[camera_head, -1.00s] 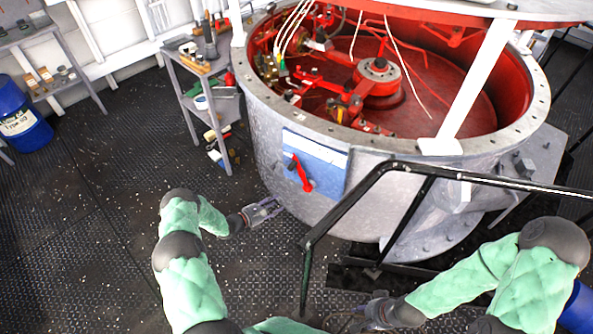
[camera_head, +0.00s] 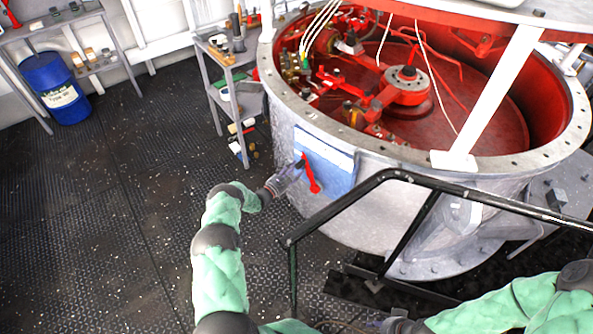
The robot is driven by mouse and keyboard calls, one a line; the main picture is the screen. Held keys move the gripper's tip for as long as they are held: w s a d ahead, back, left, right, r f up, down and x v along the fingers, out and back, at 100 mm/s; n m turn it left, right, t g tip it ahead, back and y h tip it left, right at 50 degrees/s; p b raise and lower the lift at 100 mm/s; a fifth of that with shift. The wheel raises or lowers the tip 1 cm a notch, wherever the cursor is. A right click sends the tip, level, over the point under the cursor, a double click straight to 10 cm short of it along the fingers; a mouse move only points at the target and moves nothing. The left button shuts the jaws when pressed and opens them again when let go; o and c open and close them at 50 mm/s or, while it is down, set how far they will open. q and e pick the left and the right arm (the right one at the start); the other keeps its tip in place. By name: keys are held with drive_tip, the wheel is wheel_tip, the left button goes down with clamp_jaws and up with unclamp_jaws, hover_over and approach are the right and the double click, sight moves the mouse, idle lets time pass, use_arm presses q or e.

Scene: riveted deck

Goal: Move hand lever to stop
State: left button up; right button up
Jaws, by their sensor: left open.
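The red hand lever (camera_head: 311,176) is mounted on a blue panel (camera_head: 334,172) on the side of the large round grey housing. It slants from upper left to lower right. My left gripper (camera_head: 295,168) is open at the lever's upper left end, beside or just in front of it. I cannot tell whether the fingers touch or straddle the lever. My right gripper (camera_head: 384,326) is at the bottom edge, mostly cut off, so its jaws cannot be read.
A black handrail (camera_head: 425,180) stands between my two arms in front of the housing (camera_head: 280,120). A grey shelf with tools (camera_head: 237,85) is left of the housing. A blue barrel (camera_head: 57,88) stands far left. The deck on the left is clear.

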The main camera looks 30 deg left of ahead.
use_arm(q)
drive_tip(key=shift+w+d, duration=0.2)
drive_tip(key=shift+w, duration=0.8)
use_arm(e)
drive_tip(key=shift+f, duration=0.3)
